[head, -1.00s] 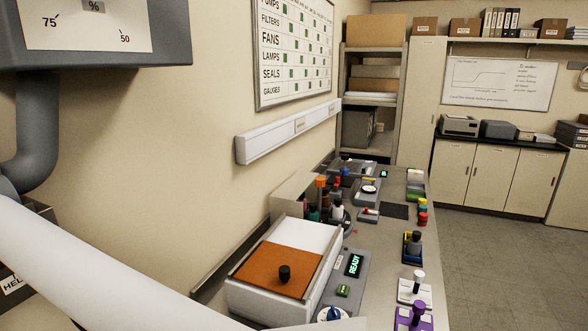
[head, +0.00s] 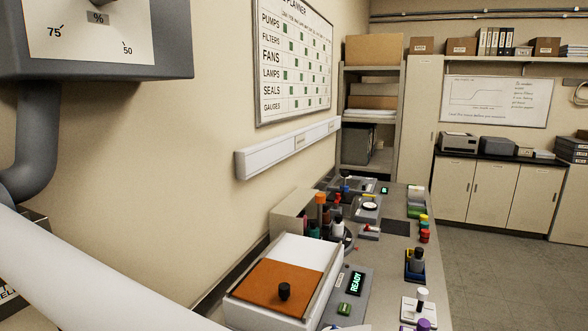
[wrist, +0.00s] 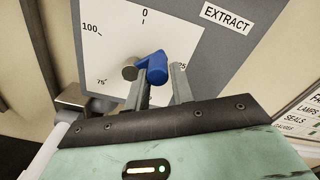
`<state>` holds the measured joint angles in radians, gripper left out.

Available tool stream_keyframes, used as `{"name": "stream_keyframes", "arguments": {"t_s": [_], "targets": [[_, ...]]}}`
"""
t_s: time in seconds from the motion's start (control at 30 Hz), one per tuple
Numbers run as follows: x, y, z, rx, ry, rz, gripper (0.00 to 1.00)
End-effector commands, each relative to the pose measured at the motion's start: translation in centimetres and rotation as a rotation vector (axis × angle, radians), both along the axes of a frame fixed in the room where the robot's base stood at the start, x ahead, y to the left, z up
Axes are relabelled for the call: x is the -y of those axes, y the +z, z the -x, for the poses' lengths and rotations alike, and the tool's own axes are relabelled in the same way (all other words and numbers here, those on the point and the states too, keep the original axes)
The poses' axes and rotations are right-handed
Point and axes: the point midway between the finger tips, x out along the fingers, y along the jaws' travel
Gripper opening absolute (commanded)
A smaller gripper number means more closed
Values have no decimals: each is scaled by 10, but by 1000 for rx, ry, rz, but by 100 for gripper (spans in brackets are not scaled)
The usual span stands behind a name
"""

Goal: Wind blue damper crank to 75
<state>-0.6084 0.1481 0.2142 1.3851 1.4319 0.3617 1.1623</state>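The blue damper crank (wrist: 157,68) is in the wrist view, in front of a white dial plate (wrist: 108,25) on a grey housing. The dial reads 0 at top, 100 and 75 at left, and 25 at right. No pointer shows clearly. My gripper (wrist: 162,78) has its two fingers on either side of the blue handle. The left finger overlaps it; a narrow gap shows before the right finger, so it looks open around the handle. In the head view the dial plate (head: 88,42) shows 75, % and 50; the crank and gripper are outside that view.
A grey pipe (head: 38,140) runs below the dial housing. A long bench holds a box with an orange panel (head: 275,287), a READY display (head: 356,283) and several coloured knobs. An EXTRACT label (wrist: 227,18) is beside the dial. Floor (head: 490,265) is clear at right.

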Motion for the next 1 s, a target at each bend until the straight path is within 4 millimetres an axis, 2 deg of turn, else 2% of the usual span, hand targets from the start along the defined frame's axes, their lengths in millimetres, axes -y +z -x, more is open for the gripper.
{"name": "stream_keyframes", "arguments": {"t_s": [0.2, 0.5, 0.7, 1.0], "targets": [[3, -16, -7, 0, -3, 1, 24], [3, -15, -7, 0, 0, 1, 24], [3, -32, -8, 0, 0, 1, 24], [3, -31, -8, 0, 0, 0, 24]]}}
